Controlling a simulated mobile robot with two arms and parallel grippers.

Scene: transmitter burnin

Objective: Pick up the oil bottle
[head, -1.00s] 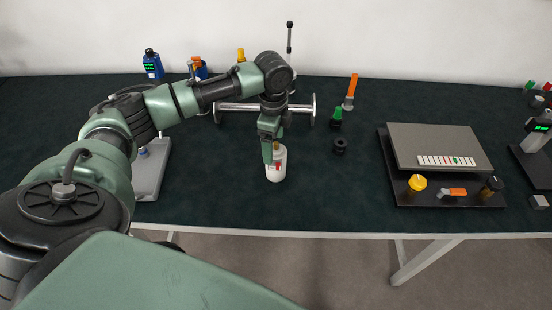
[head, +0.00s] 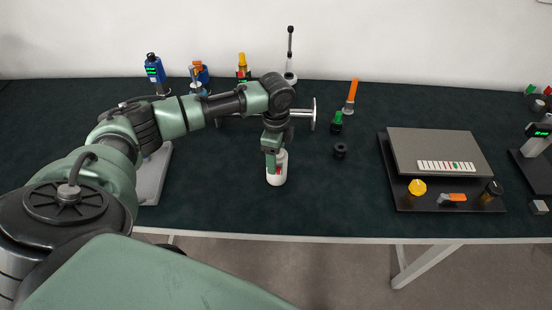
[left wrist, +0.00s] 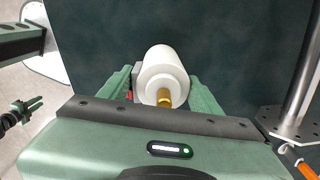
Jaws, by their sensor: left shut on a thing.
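The oil bottle (head: 281,169) is a white cylinder with a brass-coloured tip and a little red on its side. It stands upright near the front middle of the table. My left gripper (head: 273,163) comes down over it from above and is shut on it. In the left wrist view the bottle (left wrist: 158,68) sits between the two green fingers of my left gripper (left wrist: 163,80), with its brass tip toward the palm. In the head view the fingers and wrist hide the bottle's top. My right gripper is not in view.
A metal bar stand (head: 314,114) is behind my left wrist. A black ring (head: 340,150) and a green-topped part (head: 336,123) lie to the right. A dark tray (head: 405,201) with a grey box (head: 440,146) is farther right. The table between is clear.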

